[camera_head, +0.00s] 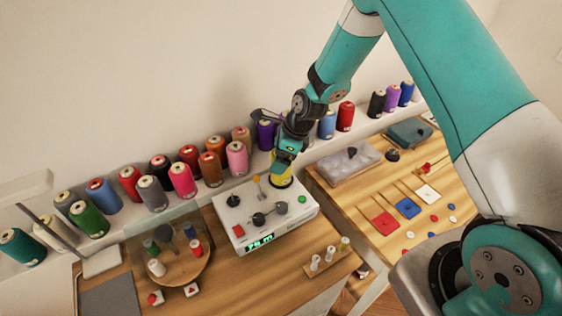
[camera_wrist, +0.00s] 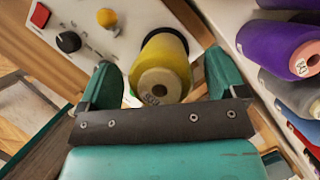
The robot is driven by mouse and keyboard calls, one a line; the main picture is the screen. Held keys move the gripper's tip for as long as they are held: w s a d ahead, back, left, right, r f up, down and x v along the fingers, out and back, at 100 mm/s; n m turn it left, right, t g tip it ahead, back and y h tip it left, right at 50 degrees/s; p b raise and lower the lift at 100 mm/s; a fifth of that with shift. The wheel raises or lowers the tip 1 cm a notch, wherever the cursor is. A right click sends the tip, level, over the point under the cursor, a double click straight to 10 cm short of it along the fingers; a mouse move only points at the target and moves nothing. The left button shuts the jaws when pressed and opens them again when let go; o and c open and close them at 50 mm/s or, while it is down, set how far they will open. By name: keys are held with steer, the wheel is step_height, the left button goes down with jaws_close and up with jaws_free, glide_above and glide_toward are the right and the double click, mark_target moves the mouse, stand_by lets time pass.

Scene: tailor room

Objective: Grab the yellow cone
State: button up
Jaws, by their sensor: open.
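The yellow cone (camera_wrist: 163,62) is a spool of yellow thread with a pale core end facing the wrist camera. In the wrist view it lies between the two teal fingers of my gripper (camera_wrist: 160,80), with a visible gap on each side. My gripper is open and does not hold it. In the head view, my gripper (camera_head: 286,156) is just above the yellow cone (camera_head: 281,181), which is at the rear edge of the control box and partly hidden by the gripper.
A purple spool (camera_head: 265,134) and several other colored spools line the shelf along the wall. A round wooden tray (camera_head: 180,268) with small spools is at front left.

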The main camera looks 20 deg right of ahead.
steer(key=shift+w+a+f, duration=0.1)
steer(key=shift+a+f, duration=0.1)
steer(key=shift+f, duration=0.35)
steer(key=c, duration=1)
steer(key=shift+c, duration=0.5)
steer(key=shift+r, duration=0.1)
